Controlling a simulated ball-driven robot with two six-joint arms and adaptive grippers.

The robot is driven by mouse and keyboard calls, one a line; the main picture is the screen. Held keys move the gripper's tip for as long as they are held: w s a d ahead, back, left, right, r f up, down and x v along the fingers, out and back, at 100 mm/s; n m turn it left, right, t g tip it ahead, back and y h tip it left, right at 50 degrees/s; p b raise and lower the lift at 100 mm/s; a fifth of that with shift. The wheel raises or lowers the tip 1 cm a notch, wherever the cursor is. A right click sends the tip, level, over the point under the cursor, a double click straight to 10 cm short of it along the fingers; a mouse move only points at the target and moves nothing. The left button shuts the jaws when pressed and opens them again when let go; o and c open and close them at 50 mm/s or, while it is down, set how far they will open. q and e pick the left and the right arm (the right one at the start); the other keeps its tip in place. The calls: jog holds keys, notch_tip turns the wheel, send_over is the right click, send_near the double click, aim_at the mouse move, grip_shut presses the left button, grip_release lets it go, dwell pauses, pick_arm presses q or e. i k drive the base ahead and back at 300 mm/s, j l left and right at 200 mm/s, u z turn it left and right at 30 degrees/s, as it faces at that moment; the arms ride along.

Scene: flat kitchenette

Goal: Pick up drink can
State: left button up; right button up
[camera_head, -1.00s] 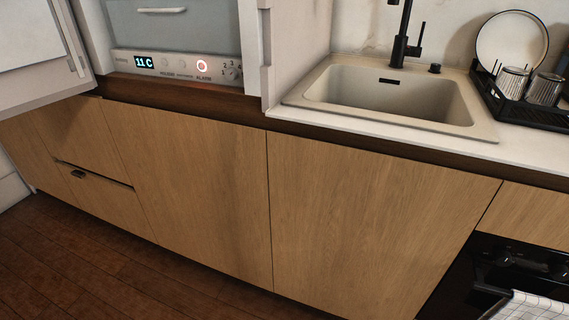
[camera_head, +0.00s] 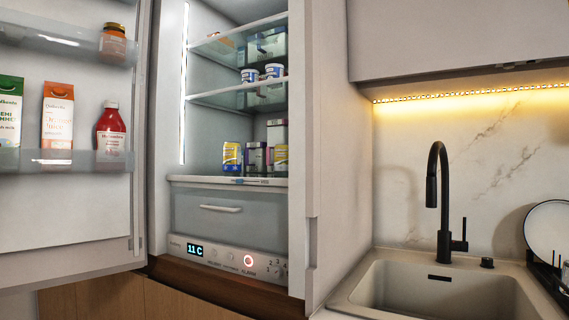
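The fridge stands open in the middle left, and several items stand on its lowest visible shelf (camera_head: 255,182). A small yellow and blue container (camera_head: 231,157) at the left of that shelf looks like a can. A purple and white item (camera_head: 256,158) stands to its right, and another yellow item (camera_head: 281,160) is at the right edge, partly cut off by the fridge side. They are too small to tell for certain which is the drink can. Neither of my grippers is in view.
The open fridge door (camera_head: 90,215) fills the left, holding two cartons, a red bottle (camera_head: 111,132) and a jar (camera_head: 113,42). Small tubs (camera_head: 273,71) sit on a higher shelf. A closed drawer (camera_head: 222,210) is below. A sink (camera_head: 440,290) with a black faucet (camera_head: 444,205) is right.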

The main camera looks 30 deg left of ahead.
aim_at(232, 165)
jog(key=u, duration=1.25)
